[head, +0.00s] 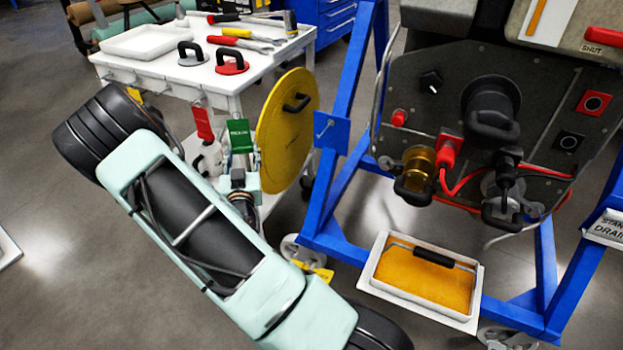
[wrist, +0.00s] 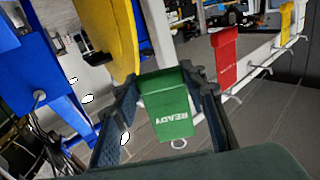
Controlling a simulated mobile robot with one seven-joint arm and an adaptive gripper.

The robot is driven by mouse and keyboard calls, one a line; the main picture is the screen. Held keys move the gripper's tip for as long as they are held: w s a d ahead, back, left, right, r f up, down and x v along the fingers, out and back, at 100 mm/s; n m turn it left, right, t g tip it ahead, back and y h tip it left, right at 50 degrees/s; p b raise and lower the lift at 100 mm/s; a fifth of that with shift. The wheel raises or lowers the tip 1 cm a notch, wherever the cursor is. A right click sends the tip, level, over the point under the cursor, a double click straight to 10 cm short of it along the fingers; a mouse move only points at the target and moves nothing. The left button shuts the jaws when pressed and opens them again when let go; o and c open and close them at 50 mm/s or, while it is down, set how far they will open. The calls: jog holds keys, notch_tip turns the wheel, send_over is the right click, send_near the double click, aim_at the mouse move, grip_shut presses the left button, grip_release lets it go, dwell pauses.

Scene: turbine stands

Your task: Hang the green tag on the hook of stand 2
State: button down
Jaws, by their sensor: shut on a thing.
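The green tag (head: 240,135), marked READY, is held upright in my gripper (head: 240,175) beside the white cart. In the wrist view the green tag (wrist: 166,103) sits between the two dark fingers of my gripper (wrist: 168,92), its lettering upside down. The gripper is shut on it. A blue stand (head: 350,85) is right of the tag, with a blue plate (head: 332,132) that bears a small pale hook shape. I cannot read a stand number. The tag is apart from the plate, with a yellow disc between them in the head view.
The yellow disc (head: 287,130) stands close to the right of my gripper. A red tag (head: 203,122) hangs at the white cart (head: 160,72), left of the green tag. An orange-filled tray (head: 425,278) lies under the stand's machine panel. Open floor shows at the left.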

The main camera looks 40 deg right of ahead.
jog(key=s+d+f+m+g+h, duration=0.3)
jog(key=d+f, duration=0.2)
jog(key=d, duration=0.5)
jog(key=s+d+f+m+g+h, duration=0.4)
jog(key=d+f, duration=0.2)
jog(key=d, duration=0.3)
jog(key=shift+s+d+g+h, duration=0.3)
jog(key=shift+d, duration=0.05)
jog(key=shift+w+d+b, duration=0.25)
jog(key=shift+d+b, duration=0.2)
jog(key=shift+b, duration=0.75)
jog(key=shift+r, duration=0.1)
jog(key=c, duration=1)
grip_release()
jog(key=shift+o, duration=0.2)
jog(key=v, duration=0.7)
